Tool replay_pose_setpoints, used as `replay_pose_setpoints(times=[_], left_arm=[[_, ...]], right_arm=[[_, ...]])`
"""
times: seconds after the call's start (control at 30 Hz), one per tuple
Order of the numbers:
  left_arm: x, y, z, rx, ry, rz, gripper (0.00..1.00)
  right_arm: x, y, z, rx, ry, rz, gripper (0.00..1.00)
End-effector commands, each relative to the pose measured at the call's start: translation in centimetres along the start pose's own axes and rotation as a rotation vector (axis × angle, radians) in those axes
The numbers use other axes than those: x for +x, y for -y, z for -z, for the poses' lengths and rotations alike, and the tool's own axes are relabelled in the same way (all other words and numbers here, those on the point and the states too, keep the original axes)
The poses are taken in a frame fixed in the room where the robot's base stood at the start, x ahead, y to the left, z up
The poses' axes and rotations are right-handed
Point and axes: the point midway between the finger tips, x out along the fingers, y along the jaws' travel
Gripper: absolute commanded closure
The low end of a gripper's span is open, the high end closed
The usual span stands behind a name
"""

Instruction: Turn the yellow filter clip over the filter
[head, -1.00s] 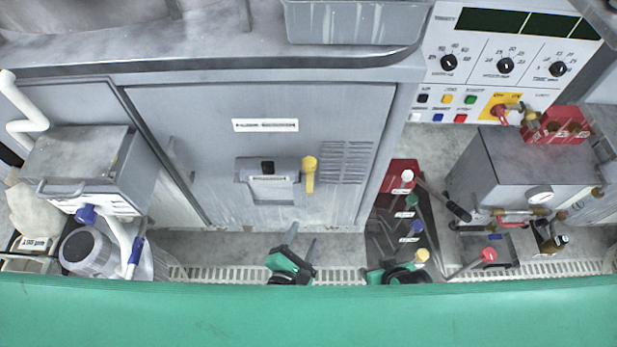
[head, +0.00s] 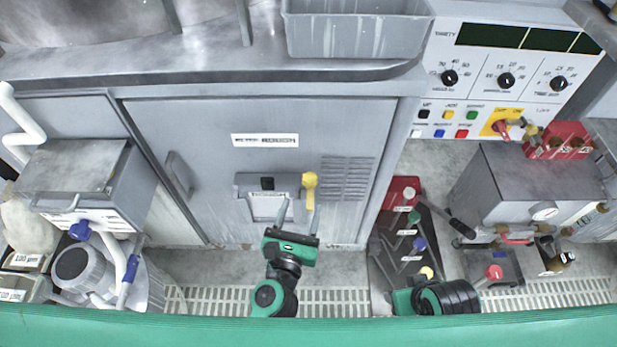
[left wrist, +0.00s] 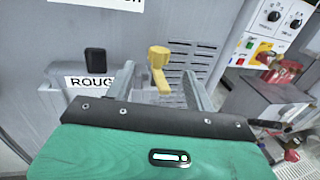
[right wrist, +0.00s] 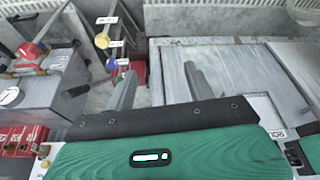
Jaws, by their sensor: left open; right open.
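The yellow filter clip (head: 309,190) is on the right side of a grey filter housing (head: 243,184) on the cabinet front. It hangs downward from a round yellow head. In the left wrist view the clip (left wrist: 159,68) shows between the open fingers, beyond their tips. My left gripper (head: 299,206) is open and empty, just below the clip, pointing up at it. I cannot tell whether a finger touches the clip. The filter itself is partly hidden behind my left finger. My right gripper (head: 396,302) sits low at the front; in its own view (right wrist: 158,78) its fingers are apart and empty.
Coloured-knob levers (head: 414,217) stand on a dark base right of the cabinet. A grey pump box (head: 520,180) with gauge and valves is further right. A grey box (head: 70,180) and a jar (head: 80,268) stand at left. The floor before the cabinet is partly free.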

Motion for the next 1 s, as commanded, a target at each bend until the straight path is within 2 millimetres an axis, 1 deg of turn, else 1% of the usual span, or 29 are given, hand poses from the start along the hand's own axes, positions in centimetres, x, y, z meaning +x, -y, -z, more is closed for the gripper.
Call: replay_pose_setpoints(times=[0.03,0.2,0.3,0.5,0.67,0.93,0.97,1.0], left_arm=[[1.0,0.0,-0.4,0.001,0.002,0.000,0.46],[3.9,0.0,-0.2,0.001,0.001,0.000,0.46],[5.4,0.0,-0.2,0.002,0.001,0.000,0.46],[7.5,0.0,0.0,0.003,0.000,0.000,0.46],[8.2,0.0,0.0,0.001,-0.001,0.000,0.46],[8.3,0.0,0.1,0.001,-0.001,0.000,0.46],[8.3,0.0,0.1,0.001,-0.001,0.000,0.50],[8.3,0.0,0.1,0.001,-0.001,0.000,0.58]], right_arm=[[0.4,0.0,0.0,0.001,0.011,0.000,0.46],[2.4,0.0,-0.3,0.000,0.030,0.001,0.46],[3.2,0.1,-0.4,0.000,0.039,0.001,0.46],[4.1,0.1,-0.6,0.000,0.047,0.002,0.46],[4.5,0.1,-0.7,0.000,0.050,0.002,0.46],[4.5,0.1,-0.7,0.000,0.050,0.002,0.46],[4.5,0.1,-0.7,0.000,0.050,0.002,0.46],[4.5,0.1,-0.7,0.000,0.050,0.002,0.46]])
